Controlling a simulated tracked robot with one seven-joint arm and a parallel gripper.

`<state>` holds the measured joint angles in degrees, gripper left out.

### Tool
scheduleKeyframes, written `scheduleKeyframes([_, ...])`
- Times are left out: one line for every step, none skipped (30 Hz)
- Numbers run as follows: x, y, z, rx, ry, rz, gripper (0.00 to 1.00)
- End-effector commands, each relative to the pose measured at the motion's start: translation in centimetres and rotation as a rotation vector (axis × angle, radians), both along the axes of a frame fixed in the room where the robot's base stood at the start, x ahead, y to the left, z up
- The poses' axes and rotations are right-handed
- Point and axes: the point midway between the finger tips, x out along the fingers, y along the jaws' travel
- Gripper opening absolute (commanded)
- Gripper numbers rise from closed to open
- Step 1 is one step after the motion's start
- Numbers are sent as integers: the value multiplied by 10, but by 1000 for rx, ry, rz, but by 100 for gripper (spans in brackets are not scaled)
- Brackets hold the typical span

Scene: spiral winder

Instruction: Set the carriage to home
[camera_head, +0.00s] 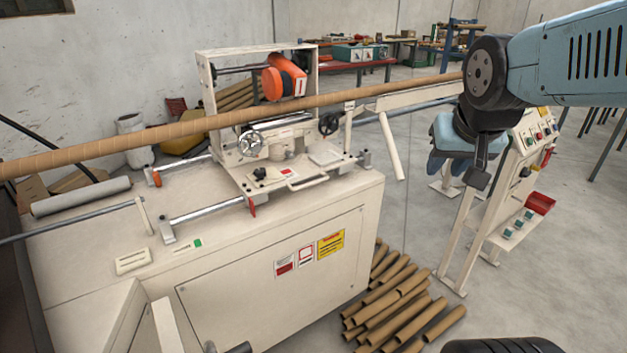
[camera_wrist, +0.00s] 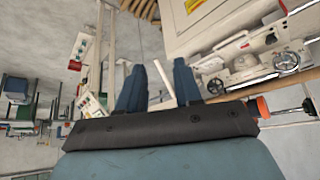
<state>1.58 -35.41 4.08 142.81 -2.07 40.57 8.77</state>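The carriage (camera_head: 207,90) is a white frame with an orange motor (camera_head: 284,82), two handwheels (camera_head: 250,143) and a front handle bar (camera_head: 308,184). It sits on metal rails (camera_head: 205,208) on the machine bed, toward the right end. A red pointer (camera_head: 252,207) is at its front edge. My gripper (camera_head: 452,160) is raised to the right of the carriage, apart from it and empty. In the wrist view, my gripper's blue fingers (camera_wrist: 160,68) stand apart, and the carriage (camera_wrist: 245,65) shows tilted at the right.
A long brown cardboard tube (camera_head: 130,136) runs across through the carriage. A control stand (camera_head: 520,165) with buttons is right of my gripper. Cut tubes (camera_head: 400,308) lie on the floor before the machine cabinet (camera_head: 235,290).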

Motion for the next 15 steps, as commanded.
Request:
scheduleKeyframes([17, 0, -7, 4, -9, -19, 34])
scheduleKeyframes([27, 1, -10, 8, -23, -31, 34])
scheduleKeyframes([41, 2, -14, 13, -41, -45, 34])
scheduleKeyframes([51, 3, -18, 20, -55, -55, 34])
scheduleKeyframes([60, 5, -21, 26, -68, -64, 34])
scheduleKeyframes([73, 7, -26, 35, -85, -75, 34])
scheduleKeyframes([82, 8, -30, 45, -98, -83, 34])
scheduleKeyframes([92, 9, -34, 55, -110, -92, 34])
scheduleKeyframes([103, 12, -40, 68, -126, -100, 34])
scheduleKeyframes([112, 14, -45, 80, -138, -106, 34])
scheduleKeyframes([121, 16, -49, 93, -150, -113, 34])
scheduleKeyframes([132, 19, -56, 111, -167, -119, 34])
scheduleKeyframes([140, 22, -61, 126, -177, -124, 34])
scheduleKeyframes([148, 24, -66, 142, -188, -128, 34])
scheduleKeyframes([158, 28, -73, 164, -202, -133, 34])
